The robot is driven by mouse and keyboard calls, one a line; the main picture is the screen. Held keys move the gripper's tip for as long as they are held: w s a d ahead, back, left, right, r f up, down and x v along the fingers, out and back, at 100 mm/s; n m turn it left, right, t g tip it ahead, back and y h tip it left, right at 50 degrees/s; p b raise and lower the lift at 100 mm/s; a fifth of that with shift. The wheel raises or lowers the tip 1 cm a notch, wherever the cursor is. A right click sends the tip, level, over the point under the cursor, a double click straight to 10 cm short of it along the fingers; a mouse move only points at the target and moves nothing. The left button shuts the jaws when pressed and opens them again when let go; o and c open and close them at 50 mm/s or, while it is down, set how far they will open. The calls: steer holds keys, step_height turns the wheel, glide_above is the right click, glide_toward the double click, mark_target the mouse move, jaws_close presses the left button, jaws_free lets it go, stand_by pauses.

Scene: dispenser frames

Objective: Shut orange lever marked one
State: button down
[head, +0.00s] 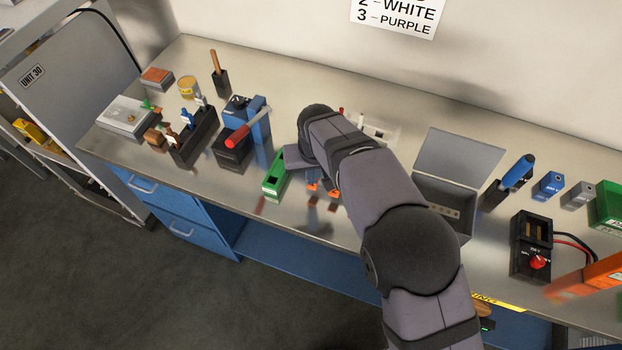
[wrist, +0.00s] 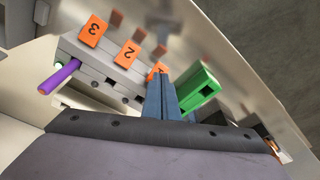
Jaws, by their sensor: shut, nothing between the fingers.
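In the wrist view a grey dispenser block (wrist: 98,66) carries a row of orange levers. The lever marked 3 (wrist: 93,30) and the lever marked 2 (wrist: 129,52) show clearly. The orange lever marked one (wrist: 156,70) is partly hidden behind my gripper (wrist: 162,80), whose blue fingers are closed together, empty, and overlap it in the picture. I cannot tell whether they touch it. A purple rod (wrist: 58,78) sticks out beside the block. In the head view my arm hides most of the dispenser; small orange levers (head: 333,193) show beside it.
A green block (wrist: 197,91) stands just right of the fingers; it also shows in the head view (head: 276,173). A grey open box (head: 440,200) stands right of my arm.

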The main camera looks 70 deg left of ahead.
mark_target(312, 186)
step_height(312, 186, up, 8)
steer(key=p, duration=0.5)
stand_by(0.4)
steer(key=shift+f, duration=0.15)
steer(key=d+f, duration=0.2)
steer(key=d, duration=0.1)
steer(key=s+d+f+n+h, duration=0.1)
steer(key=d+f, duration=0.2)
steer(key=d+f+h, duration=0.1)
steer(key=d+f, duration=0.2)
steer(key=d, duration=0.1)
steer(key=shift+s+f, duration=0.1)
steer(key=shift+s, duration=0.15)
steer(key=w+d+r+m, duration=0.3)
steer(key=w+d+m, duration=0.2)
steer(key=d, duration=1.1)
steer(key=w+d+r+m+b, duration=0.1)
steer(key=w+d+r+m, duration=0.2)
steer(key=d, duration=1.3)
steer(key=w+d+r+m+b, duration=0.1)
steer(key=w+d+r+m, duration=0.2)
steer(key=w+d+m, duration=0.4)
steer(key=shift+w+d+r+m+g, duration=0.35)
steer(key=shift+d+m, duration=0.15)
steer(key=shift+d, duration=4.2)
